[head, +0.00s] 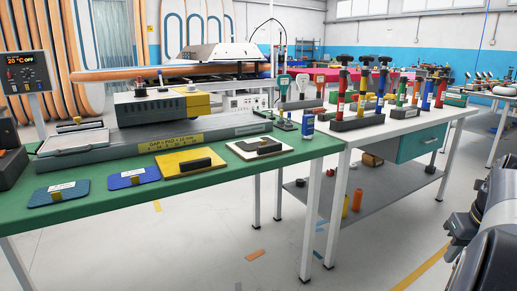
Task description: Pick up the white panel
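The white panel (243,149) lies flat on the green-topped bench (310,152), near its right end. It is a thin pale plate with a black block-shaped handle (270,147) on top. The handle covers part of its surface. Dark parts of my arm show at the lower right edge, with what looks like my gripper (456,229) at their left side.
A yellow panel (172,165) with a black handle lies left of the white one, then blue panels (134,178). A long grey fixture (140,141) stands behind them. A small blue device (308,125) stands right of the panel. A white table (415,123) with handled tools adjoins the bench.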

